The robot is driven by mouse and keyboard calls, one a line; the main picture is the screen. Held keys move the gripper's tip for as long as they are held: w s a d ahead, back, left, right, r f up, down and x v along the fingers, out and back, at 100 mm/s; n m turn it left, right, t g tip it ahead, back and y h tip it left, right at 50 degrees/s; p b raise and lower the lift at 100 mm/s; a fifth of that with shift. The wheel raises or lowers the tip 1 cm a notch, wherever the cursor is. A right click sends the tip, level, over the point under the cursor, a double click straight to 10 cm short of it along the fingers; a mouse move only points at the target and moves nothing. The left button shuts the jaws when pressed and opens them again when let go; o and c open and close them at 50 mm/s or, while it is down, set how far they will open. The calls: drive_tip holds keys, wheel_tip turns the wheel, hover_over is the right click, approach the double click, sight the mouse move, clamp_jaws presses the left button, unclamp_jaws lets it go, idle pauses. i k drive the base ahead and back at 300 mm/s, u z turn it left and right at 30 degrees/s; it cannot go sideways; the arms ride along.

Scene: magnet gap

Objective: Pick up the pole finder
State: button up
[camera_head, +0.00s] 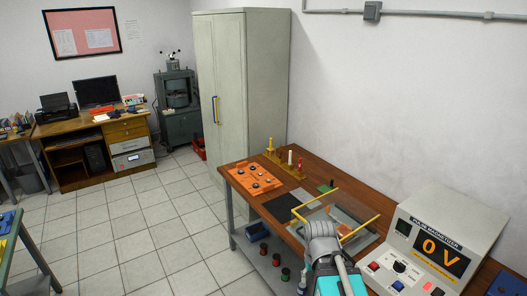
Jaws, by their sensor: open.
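I cannot single out the pole finder with certainty. A yellow rack (284,166) at the back of the wooden workbench (335,191) holds upright sticks, among them a white-topped one (290,157) and a yellow one (270,144); one of these may be it. The grey end of my arm's visible part stands over the bench's front part. My gripper's fingers do not show, so its place relative to the rack cannot be seen.
An orange tray (254,179) with small dark round pieces lies left of the rack. A pulse magnetizer (441,243) reading 0 V stands at right. A tall cabinet (240,80) is behind.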

sight(270, 149)
drive_tip(key=u, duration=0.55)
drive_tip(key=k, duration=1.35)
drive_tip(key=u, duration=0.8)
drive_tip(key=i, duration=2.65)
drive_tip(key=u, duration=0.1)
